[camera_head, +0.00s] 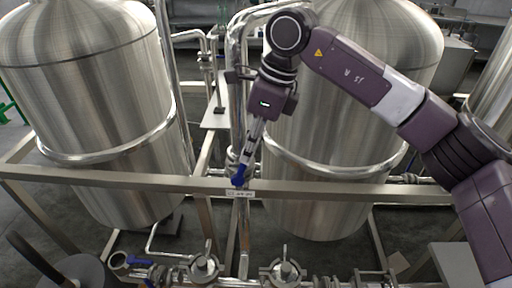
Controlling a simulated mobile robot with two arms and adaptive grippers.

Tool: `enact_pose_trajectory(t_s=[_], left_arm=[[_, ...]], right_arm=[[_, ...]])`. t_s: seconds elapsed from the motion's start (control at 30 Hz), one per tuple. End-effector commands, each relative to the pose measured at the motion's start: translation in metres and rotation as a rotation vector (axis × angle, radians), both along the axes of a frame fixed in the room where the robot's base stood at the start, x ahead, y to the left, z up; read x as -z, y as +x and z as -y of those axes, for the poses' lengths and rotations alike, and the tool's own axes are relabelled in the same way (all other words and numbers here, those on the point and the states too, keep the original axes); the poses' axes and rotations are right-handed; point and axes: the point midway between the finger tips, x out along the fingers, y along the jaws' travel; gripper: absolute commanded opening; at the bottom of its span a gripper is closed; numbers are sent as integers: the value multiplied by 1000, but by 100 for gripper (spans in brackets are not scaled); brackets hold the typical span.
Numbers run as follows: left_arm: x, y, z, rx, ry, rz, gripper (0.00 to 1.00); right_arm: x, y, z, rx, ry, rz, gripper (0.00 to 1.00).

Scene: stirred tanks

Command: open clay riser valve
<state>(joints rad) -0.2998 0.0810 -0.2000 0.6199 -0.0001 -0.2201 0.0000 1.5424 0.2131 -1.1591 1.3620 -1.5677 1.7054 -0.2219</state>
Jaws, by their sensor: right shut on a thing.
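My right arm reaches in from the right, and its gripper (245,165) points down just above the front frame rail. The gripper is shut on a blue valve handle (238,179). The fingertips cover part of the handle, and the valve body behind it is mostly hidden. A small white label (240,193) sits on the rail just below the handle; its print is too small to read surely. My left gripper is not in view.
Two large steel tanks stand behind the rail (330,188), one at left (95,90) and one at right (320,130). Vertical pipes (237,90) run between them. Another blue handle (130,260) and several clamped fittings (204,268) lie low in front.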

Motion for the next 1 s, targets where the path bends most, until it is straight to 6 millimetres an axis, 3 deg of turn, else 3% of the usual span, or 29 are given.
enact_pose_trajectory(t_s=[0.67,0.7,0.83,1.0], left_arm=[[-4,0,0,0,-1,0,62],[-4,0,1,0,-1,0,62],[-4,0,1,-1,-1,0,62],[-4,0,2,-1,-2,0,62]], right_arm=[[-3,0,-6,0,-64,2,0],[-3,0,-7,0,-64,2,12],[-2,0,-6,0,-65,2,26],[-2,0,-6,-1,-65,0,29]])
